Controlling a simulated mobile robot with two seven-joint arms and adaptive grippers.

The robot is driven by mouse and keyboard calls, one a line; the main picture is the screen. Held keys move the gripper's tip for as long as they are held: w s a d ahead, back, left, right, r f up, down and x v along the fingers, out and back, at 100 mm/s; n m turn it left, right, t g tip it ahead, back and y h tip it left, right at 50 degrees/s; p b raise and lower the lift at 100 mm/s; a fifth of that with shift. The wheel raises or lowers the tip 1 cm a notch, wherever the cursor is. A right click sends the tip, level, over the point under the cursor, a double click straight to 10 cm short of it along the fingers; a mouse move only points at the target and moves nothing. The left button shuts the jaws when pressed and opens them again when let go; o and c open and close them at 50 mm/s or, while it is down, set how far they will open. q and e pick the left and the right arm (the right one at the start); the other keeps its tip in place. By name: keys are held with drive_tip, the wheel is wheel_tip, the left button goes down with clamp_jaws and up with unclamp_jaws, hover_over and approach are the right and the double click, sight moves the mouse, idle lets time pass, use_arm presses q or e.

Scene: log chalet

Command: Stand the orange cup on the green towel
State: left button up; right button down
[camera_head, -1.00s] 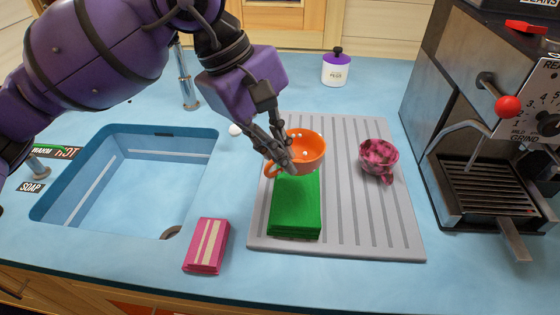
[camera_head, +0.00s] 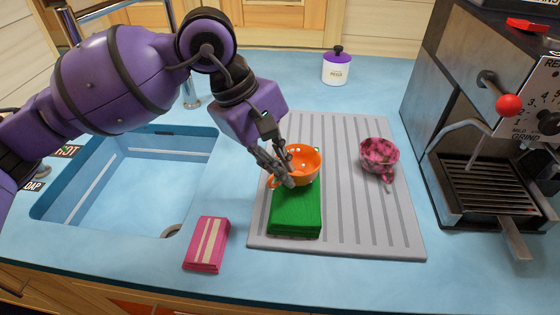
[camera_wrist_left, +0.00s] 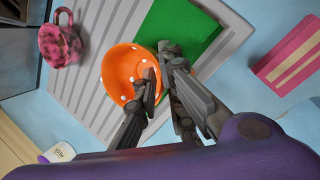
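The orange cup (camera_head: 306,166) with white dots is upright over the far end of the folded green towel (camera_head: 296,213), hiding that end. I cannot tell whether its base touches the towel. In the left wrist view, the cup (camera_wrist_left: 122,73) overlaps the edge of the towel (camera_wrist_left: 183,32). My left gripper (camera_head: 284,172) is shut on the cup at its handle side, left of the bowl; the fingers hide most of the handle. The fingers also show in the left wrist view (camera_wrist_left: 160,78). My right gripper is in neither view.
The towel lies on a grey ribbed drainboard (camera_head: 347,225). A pink mottled cup (camera_head: 378,155) stands right of it. A pink striped towel (camera_head: 207,245) lies to the left, near the sink (camera_head: 125,190). A coffee machine (camera_head: 490,150) stands at right; a white jar (camera_head: 336,69) stands behind.

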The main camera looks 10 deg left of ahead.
use_arm(q)
drive_tip(key=shift+o, duration=1.4)
drive_tip(key=shift+a+r, duration=0.1)
drive_tip(key=shift+r, duration=0.35)
drive_tip(key=v, duration=1.1)
drive_tip(key=shift+r, duration=0.2)
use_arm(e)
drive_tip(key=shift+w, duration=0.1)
use_arm(q)
drive_tip(key=shift+a, duration=0.15)
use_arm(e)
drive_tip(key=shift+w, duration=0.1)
